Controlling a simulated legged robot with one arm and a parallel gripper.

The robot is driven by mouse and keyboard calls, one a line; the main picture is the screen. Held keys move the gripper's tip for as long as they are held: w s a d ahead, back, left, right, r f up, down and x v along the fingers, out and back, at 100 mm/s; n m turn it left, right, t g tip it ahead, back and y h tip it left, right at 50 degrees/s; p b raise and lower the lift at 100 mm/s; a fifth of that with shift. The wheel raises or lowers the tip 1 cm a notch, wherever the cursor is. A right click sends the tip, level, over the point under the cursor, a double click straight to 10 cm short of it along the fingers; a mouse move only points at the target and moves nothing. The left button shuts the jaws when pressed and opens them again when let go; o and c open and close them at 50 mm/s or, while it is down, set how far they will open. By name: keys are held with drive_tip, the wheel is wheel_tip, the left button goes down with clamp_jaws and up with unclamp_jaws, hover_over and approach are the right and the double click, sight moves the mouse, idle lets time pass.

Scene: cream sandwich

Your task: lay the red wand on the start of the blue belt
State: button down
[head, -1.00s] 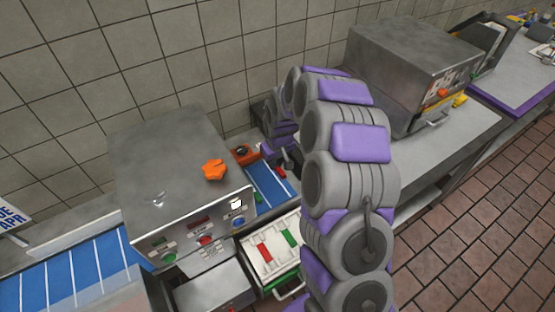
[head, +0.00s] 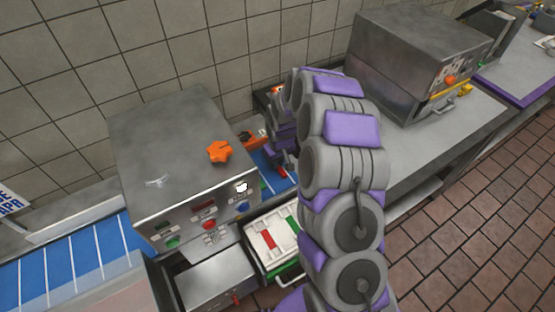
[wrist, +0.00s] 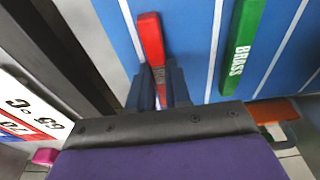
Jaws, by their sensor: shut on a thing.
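In the wrist view the red wand (wrist: 150,40) stands out between the two fingers of my gripper (wrist: 158,80), which is shut on it. The wand is over the blue belt (wrist: 190,25), close to a white line. I cannot tell whether it touches the belt. A green wand marked BRASS (wrist: 243,45) lies on the belt to the right, apart from the red one. In the head view the belt (head: 272,170) shows beside the steel machine, and my arm hides much of it and my gripper.
An open drawer holds a white tray (head: 262,256) with red and green pieces. Another steel machine (head: 420,50) stands on the counter at right.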

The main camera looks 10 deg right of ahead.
drive_tip(key=shift+d, duration=0.1)
drive_tip(key=shift+d, duration=0.3)
drive_tip(key=c, duration=1.3)
unclamp_jaws()
drive_tip(key=shift+c, duration=0.2)
drive_tip(key=o, duration=0.4)
drive_tip(key=shift+a, duration=0.2)
drive_tip(key=shift+c, duration=0.2)
drive_tip(key=shift+a, duration=0.1)
wheel_tip(320, 180, up, 17)
drive_tip(key=s+p, duration=0.2)
drive_tip(key=p, duration=0.1)
drive_tip(key=shift+s+d, duration=0.2)
drive_tip(key=shift+d, duration=0.15)
